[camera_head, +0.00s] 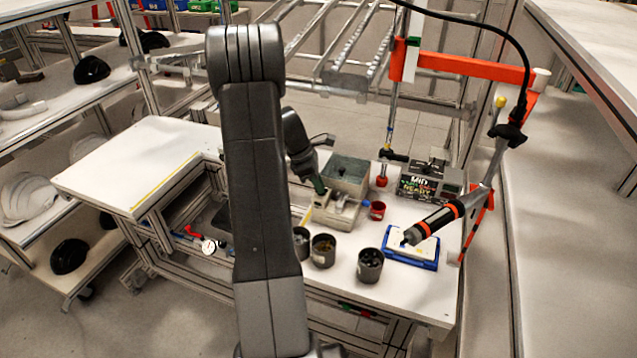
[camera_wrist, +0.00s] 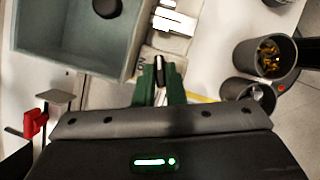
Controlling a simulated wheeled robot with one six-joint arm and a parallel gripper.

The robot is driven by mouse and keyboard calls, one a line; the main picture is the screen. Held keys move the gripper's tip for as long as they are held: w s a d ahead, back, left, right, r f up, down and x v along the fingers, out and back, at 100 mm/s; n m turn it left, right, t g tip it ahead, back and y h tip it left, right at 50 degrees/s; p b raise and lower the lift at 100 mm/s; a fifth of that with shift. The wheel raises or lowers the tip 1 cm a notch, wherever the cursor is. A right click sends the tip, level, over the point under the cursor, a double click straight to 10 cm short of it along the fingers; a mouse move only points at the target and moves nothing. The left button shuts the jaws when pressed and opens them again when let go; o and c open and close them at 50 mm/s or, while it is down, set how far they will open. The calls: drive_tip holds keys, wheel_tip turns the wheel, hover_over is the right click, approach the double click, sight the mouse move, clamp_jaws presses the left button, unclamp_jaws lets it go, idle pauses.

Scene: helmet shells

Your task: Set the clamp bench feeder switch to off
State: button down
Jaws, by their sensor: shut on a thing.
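The clamp bench feeder is a pale box with a grey-green bin (camera_head: 349,169) on the bench, and its bin fills the upper left of the wrist view (camera_wrist: 125,45). My gripper (camera_head: 319,187) points down at the pale body beside the bin. In the wrist view its green fingers (camera_wrist: 160,76) are closed around a small dark switch lever (camera_wrist: 160,67) at the edge of the pale body (camera_wrist: 178,43). The lever is mostly hidden between the fingers, and I cannot read its position. Lettering beside it is partly covered.
Dark cups (camera_head: 323,250) of small parts stand at the bench's front; a red cup (camera_head: 377,210) is right of the feeder. A blue-edged tray (camera_head: 411,248) lies under a hanging screwdriver (camera_head: 432,222). A red clamp (camera_wrist: 34,122) shows at lower left in the wrist view.

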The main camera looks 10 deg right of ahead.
drive_tip(key=shift+w+d+m+g+y, duration=0.1)
drive_tip(key=shift+m+g+y, duration=0.2)
drive_tip(key=shift+m, duration=0.8)
drive_tip(key=shift+w+m+g+y, duration=0.1)
drive_tip(key=shift+m+g, duration=0.3)
drive_tip(key=shift+m, duration=0.7)
drive_tip(key=c, duration=1.5)
unclamp_jaws()
